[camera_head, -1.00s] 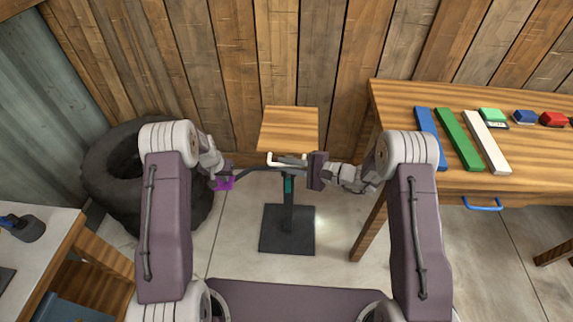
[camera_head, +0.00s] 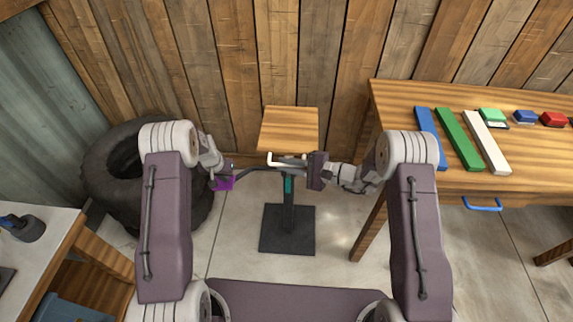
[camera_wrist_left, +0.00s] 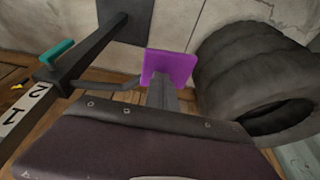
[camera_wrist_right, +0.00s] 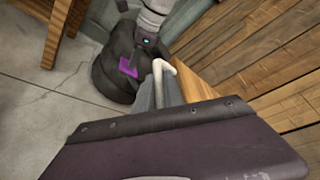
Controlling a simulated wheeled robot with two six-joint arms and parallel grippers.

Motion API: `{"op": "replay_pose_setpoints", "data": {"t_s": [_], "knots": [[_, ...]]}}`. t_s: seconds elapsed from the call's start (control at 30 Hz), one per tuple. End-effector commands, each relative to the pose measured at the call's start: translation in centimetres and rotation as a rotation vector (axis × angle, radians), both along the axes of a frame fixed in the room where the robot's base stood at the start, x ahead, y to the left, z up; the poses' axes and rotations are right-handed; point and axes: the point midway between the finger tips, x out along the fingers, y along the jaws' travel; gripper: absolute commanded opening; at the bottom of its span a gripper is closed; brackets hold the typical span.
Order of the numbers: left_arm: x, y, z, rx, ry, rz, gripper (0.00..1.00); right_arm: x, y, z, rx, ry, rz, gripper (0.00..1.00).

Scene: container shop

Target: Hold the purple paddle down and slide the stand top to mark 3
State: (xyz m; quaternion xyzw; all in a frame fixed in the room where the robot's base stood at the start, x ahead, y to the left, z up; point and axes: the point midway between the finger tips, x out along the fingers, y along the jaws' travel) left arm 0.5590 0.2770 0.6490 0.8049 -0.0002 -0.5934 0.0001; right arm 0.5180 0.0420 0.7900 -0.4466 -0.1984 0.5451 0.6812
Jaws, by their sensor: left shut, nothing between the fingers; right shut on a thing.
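The stand has a square wooden top (camera_head: 290,128) and a white bent handle (camera_head: 287,160) at its near edge. A purple paddle (camera_head: 224,184) is on a dark rod reaching left from the stand; it also shows in the left wrist view (camera_wrist_left: 170,68). My left gripper (camera_head: 226,172) is shut and empty, its fingertips at the paddle; contact is hard to tell. My right gripper (camera_head: 306,166) is shut on the white handle, which shows in the right wrist view (camera_wrist_right: 160,80). In the left wrist view a white scale (camera_wrist_left: 22,110) shows marks 1 and 2 with a yellow pointer (camera_wrist_left: 17,86); mark 3 is not seen.
A teal lever (camera_wrist_left: 57,54) is on the stand's column above a dark base plate (camera_head: 288,240). Stacked tyres (camera_head: 110,185) stand at left. A wooden table (camera_head: 530,180) with coloured bars stands at right. A plank wall is behind the stand.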

Motion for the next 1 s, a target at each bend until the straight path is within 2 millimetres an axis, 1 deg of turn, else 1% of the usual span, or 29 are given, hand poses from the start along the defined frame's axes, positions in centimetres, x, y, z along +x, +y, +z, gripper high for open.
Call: {"op": "replay_pose_setpoints", "data": {"t_s": [0.23, 0.3, 0.37, 0.5, 0.63, 0.73, 0.97, 1.0], "knots": [[0.0, 0.0, -0.1, 0.0, 0.001, 0.0, 0.0, 0.0, 0.0, 0.0, 0.0, 0.0, 0.001, 0.0], [-0.1, 0.0, -0.1, 0.0, 0.001, 0.0, 0.0, 0.0, 0.0, 0.3, 0.0, -0.001, 0.001, 0.0], [0.0, 0.0, -0.1, 0.0, 0.001, 0.0, 0.0, 0.0, 0.0, 1.1, 0.0, -0.003, 0.001, 0.0], [0.0, 0.0, -0.1, 0.0, 0.001, 0.0, 0.0, 0.1, 0.0, 4.0, 0.001, -0.006, 0.002, 0.0], [0.0, 0.0, -0.1, 0.0, 0.001, 0.0, 0.0, 0.0, 0.0, 5.7, 0.0, -0.004, 0.0, 0.0], [0.0, 0.0, -0.1, 0.0, 0.001, 0.0, 0.0, 0.0, 0.0, 6.0, 0.0, 0.0, 0.0, 0.0], [-0.1, 0.0, -0.1, 0.0, 0.002, 0.0, 0.0, 0.0, 0.0, 6.0, 0.0, 0.001, 0.0, 0.0], [-0.1, 0.0, -0.1, 0.0, 0.002, 0.0, 0.0, 0.0, 0.0, 6.0, 0.0, 0.001, 0.0, 0.18]]}}
